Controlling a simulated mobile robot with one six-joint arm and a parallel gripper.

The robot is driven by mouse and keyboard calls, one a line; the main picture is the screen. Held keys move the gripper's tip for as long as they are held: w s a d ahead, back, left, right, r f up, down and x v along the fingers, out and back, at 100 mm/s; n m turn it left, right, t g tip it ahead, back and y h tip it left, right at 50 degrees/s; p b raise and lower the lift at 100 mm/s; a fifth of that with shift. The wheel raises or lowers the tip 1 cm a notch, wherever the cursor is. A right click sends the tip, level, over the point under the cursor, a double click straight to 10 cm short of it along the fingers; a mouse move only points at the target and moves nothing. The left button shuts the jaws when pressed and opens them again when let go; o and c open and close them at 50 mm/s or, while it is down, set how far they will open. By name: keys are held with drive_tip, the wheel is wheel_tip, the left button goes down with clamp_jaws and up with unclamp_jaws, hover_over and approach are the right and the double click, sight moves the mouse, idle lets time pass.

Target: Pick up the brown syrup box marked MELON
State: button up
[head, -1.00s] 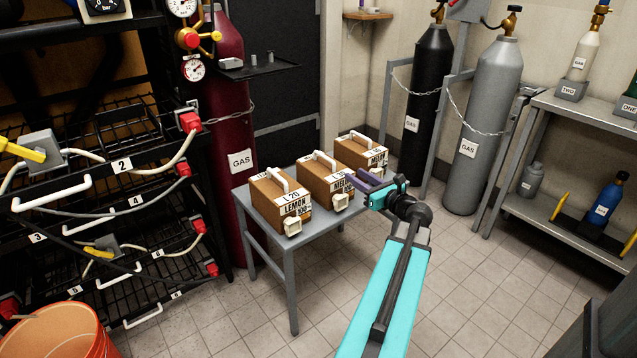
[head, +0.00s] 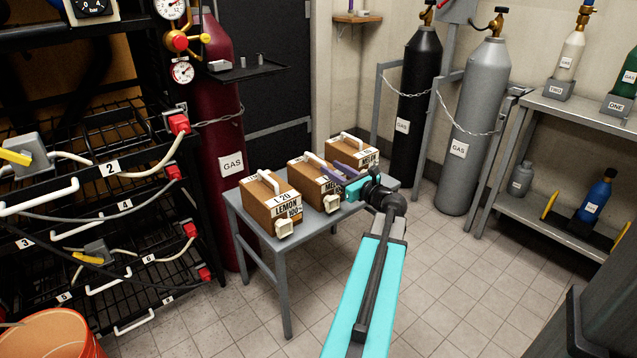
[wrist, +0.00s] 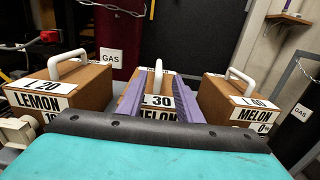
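Three brown boxes with white handles stand in a row on a small grey table (head: 300,244). The left one is marked LEMON, L 20 (head: 270,207). The middle one is marked MELON, L 30 (head: 315,183); in the wrist view, this middle box (wrist: 155,89) is straight ahead. The right one is also marked MELON (wrist: 241,98), with a 0 % label, and stands at the back right in the head view (head: 347,149). My gripper (head: 345,170) is open and empty. Its purple fingers (wrist: 158,98) flank the middle box's label and handle in the wrist view; contact cannot be told.
A dark red GAS cylinder (head: 225,130) stands behind the table on the left. A black wire rack (head: 110,215) with hoses is at the left. Black (head: 417,90) and grey (head: 478,130) cylinders stand behind chains.

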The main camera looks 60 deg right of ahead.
sight(326, 165)
drive_tip(key=shift+x, duration=2)
drive_tip(key=shift+b, duration=0.3)
drive_tip(key=shift+b+x, duration=0.75)
drive_tip(key=shift+x, duration=1.85)
drive_tip(key=shift+f, duration=0.15)
clamp_jaws()
